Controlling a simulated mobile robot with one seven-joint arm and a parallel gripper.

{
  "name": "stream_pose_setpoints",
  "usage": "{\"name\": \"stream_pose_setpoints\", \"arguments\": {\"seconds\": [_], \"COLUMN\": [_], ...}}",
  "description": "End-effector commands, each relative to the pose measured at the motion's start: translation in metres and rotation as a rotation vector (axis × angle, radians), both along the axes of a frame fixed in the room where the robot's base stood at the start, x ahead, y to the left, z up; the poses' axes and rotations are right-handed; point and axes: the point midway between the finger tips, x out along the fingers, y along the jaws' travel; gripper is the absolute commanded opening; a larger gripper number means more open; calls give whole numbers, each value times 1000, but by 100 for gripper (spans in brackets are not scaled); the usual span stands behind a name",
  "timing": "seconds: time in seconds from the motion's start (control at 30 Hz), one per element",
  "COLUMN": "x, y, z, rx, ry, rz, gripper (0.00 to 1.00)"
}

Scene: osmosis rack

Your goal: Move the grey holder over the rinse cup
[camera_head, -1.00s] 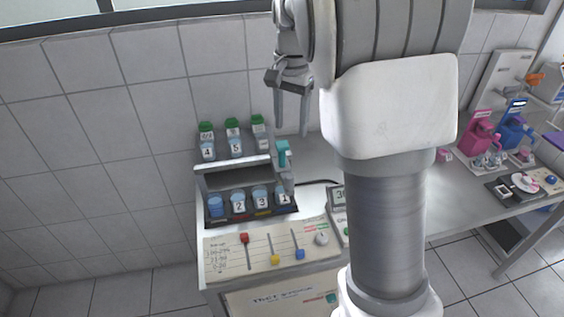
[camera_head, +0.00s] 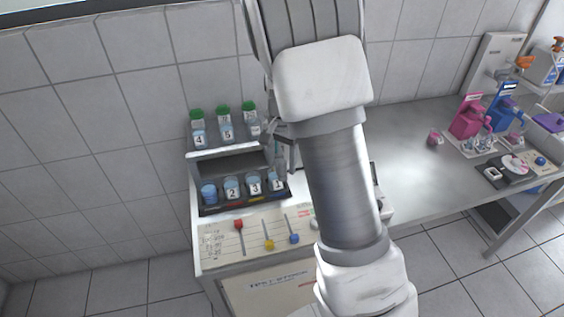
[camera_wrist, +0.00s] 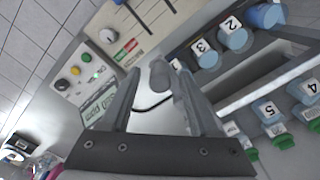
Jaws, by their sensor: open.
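My gripper (camera_wrist: 158,71) is open in the wrist view. A grey rounded piece (camera_wrist: 160,76), which looks like part of the grey holder, shows between its fingertips; I cannot tell whether they touch it. In the head view my arm hides most of the gripper and holder, near the right end of the cup row. An unnumbered blue cup (camera_head: 208,194), likely the rinse cup, stands at the left end of the front row beside cups 2 (camera_head: 232,187), 3 (camera_head: 254,185) and 1 (camera_head: 277,180). The unnumbered cup also shows in the wrist view (camera_wrist: 265,15).
Green-capped bottles (camera_head: 226,126) stand on the raised shelf behind the cups. Coloured sliders (camera_head: 268,244) are on the front panel. Pink and blue bottles (camera_head: 468,117) stand far right on the bench.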

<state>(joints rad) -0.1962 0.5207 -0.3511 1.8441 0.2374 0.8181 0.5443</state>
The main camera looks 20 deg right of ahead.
Motion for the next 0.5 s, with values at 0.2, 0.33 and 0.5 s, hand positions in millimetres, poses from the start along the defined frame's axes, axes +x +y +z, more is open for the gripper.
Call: {"name": "stream_pose_setpoints", "arguments": {"seconds": [0.2, 0.33, 0.5], "x": [0, 0, 0], "y": [0, 0, 0], "z": [-7, -7, -7], "rx": [-1, 0, -1], "ry": [1, 0, -1], "rz": [0, 0, 0], "gripper": [62, 62, 38]}}
